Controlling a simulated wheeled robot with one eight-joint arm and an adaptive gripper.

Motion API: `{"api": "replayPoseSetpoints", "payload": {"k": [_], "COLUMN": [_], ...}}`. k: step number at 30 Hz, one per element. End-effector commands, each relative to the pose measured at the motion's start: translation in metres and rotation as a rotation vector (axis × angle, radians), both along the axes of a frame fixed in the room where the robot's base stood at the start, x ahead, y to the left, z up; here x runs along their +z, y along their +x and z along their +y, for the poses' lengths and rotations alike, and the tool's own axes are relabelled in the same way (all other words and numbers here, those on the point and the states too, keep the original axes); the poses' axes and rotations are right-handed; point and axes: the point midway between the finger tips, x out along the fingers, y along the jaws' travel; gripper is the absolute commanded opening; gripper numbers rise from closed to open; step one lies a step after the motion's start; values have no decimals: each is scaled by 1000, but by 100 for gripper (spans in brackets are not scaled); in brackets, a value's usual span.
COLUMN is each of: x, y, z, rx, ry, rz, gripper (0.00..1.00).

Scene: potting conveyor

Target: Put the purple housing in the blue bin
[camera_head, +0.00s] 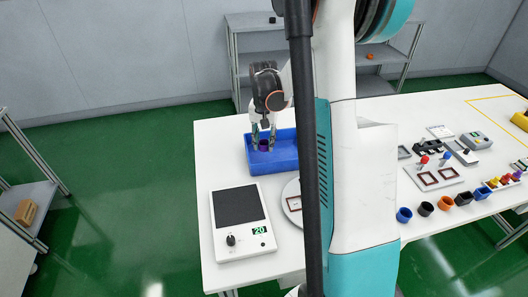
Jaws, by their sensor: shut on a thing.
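The blue bin (283,165) stands on the white table, left of my arm, with its right part hidden behind the arm. My gripper (263,143) points down over the left part of the bin. It is shut on the purple housing (264,147), a small dark purple piece between the fingertips. The housing shows within the outline of the bin; I cannot tell whether it touches the floor of the bin.
A white device with a dark panel (238,205) sits in front of the bin. Right of my arm, several small housings, such as an orange one (445,203), stand in a row near the front edge. Fixtures with red and blue knobs (430,177) lie behind them.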

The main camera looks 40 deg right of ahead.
Motion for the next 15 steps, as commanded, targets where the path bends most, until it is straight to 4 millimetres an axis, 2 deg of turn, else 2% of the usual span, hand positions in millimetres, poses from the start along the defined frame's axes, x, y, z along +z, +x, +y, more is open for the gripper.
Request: {"api": "replayPoseSetpoints", "payload": {"k": [9, 15], "x": [-41, -41], "y": [0, 0], "z": [0, 0], "rx": [0, 0], "ry": [0, 0], "rz": [0, 0], "gripper": [19, 19]}}
